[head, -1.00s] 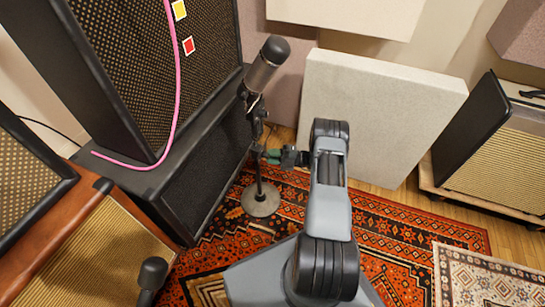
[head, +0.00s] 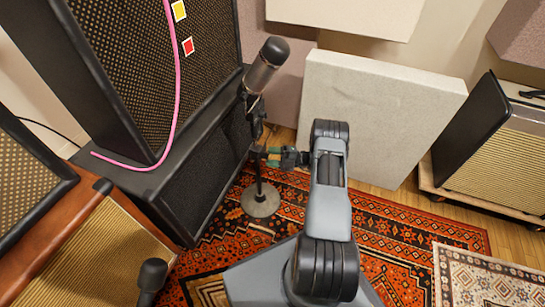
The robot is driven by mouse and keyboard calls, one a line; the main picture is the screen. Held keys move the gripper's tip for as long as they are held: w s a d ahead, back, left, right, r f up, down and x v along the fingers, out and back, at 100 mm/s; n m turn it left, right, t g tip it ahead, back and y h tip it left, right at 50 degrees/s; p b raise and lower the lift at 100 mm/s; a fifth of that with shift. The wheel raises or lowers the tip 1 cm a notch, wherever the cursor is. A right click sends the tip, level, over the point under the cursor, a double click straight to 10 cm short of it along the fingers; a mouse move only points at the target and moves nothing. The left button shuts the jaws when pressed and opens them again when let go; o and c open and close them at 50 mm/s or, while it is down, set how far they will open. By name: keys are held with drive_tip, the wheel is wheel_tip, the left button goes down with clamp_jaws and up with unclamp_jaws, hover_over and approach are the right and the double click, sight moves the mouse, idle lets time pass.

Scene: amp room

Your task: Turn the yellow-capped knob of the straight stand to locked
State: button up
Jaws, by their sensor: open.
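The straight stand has a round grey base (head: 261,199) on the rug and a thin upright pole. A large microphone (head: 265,66) is clipped at its top, tilted. My gripper (head: 268,156) is at the pole, about midway between the clip and the base, reaching in from the right. Its small greenish fingers are open around or just beside the pole; I cannot tell which. The yellow-capped knob is not clearly visible; my gripper may hide it.
Stacked black speaker cabinets (head: 205,178) stand close to the left of the stand. A pale panel (head: 378,112) leans behind my arm. A second microphone (head: 152,275) is at the bottom left.

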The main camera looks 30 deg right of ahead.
drive_tip(key=v, duration=1.3)
drive_tip(key=shift+d+p, duration=0.3)
drive_tip(key=shift+p, duration=0.15)
drive_tip(key=shift+s+f, duration=0.1)
